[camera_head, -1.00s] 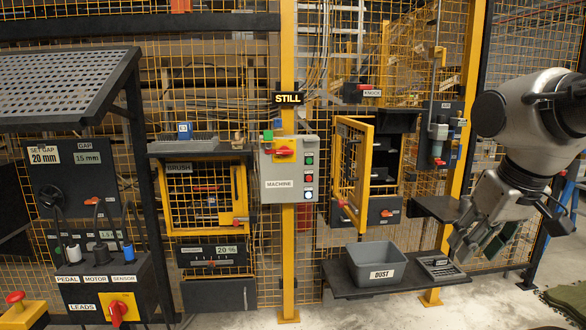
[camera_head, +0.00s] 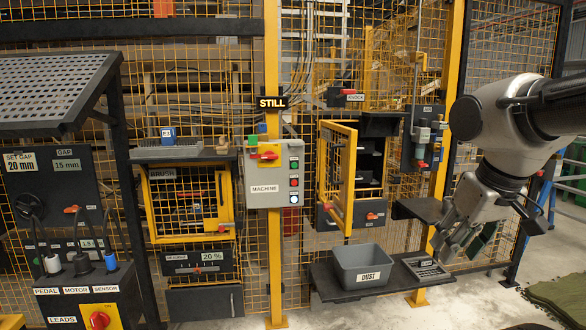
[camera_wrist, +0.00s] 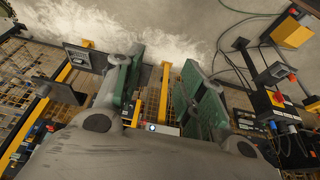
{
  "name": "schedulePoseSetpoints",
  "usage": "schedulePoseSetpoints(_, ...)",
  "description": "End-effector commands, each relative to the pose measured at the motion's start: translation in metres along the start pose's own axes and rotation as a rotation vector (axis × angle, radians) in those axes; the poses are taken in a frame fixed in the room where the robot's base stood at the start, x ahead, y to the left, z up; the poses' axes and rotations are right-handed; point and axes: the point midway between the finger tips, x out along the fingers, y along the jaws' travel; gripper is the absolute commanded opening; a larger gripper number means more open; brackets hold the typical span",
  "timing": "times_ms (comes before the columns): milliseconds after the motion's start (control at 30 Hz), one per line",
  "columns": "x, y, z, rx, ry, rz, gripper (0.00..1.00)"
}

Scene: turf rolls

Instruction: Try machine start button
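The grey machine box (camera_head: 266,178), labelled MACHINE, is fixed to a yellow post in the middle of the head view. It has a red rotary handle (camera_head: 265,155) on its front and a column of buttons on its right side: a green button (camera_head: 294,165), a red button (camera_head: 294,182) and a lit white one (camera_head: 294,199). A STILL sign (camera_head: 272,103) sits above it. My gripper (camera_head: 452,250) is at the right, well away from the box and apart from everything. In the wrist view its two green-padded fingers (camera_wrist: 160,95) stand wide apart with nothing between them.
A grey DUST bin (camera_head: 362,270) stands on a dark shelf at lower right. A yellow cage door (camera_head: 338,180) stands ajar right of the machine box. The BRUSH cabinet (camera_head: 187,203) and the LEADS box (camera_head: 85,300) are to the left.

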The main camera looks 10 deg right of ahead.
Motion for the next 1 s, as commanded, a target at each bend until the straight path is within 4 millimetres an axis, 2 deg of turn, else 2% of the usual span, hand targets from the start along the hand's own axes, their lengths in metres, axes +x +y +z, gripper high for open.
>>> schedulePoseSetpoints(300,0.0000,0.0000,0.0000,0.000,0.000,0.000,0.38)
schedulePoseSetpoints(500,0.0000,0.0000,0.0000,0.000,0.000,0.000,0.02)
schedulePoseSetpoints(533,0.0000,0.0000,0.0000,0.000,0.000,0.000,0.00)
schedulePoseSetpoints(1000,0.0000,0.0000,0.0000,0.000,0.000,0.000,0.00)
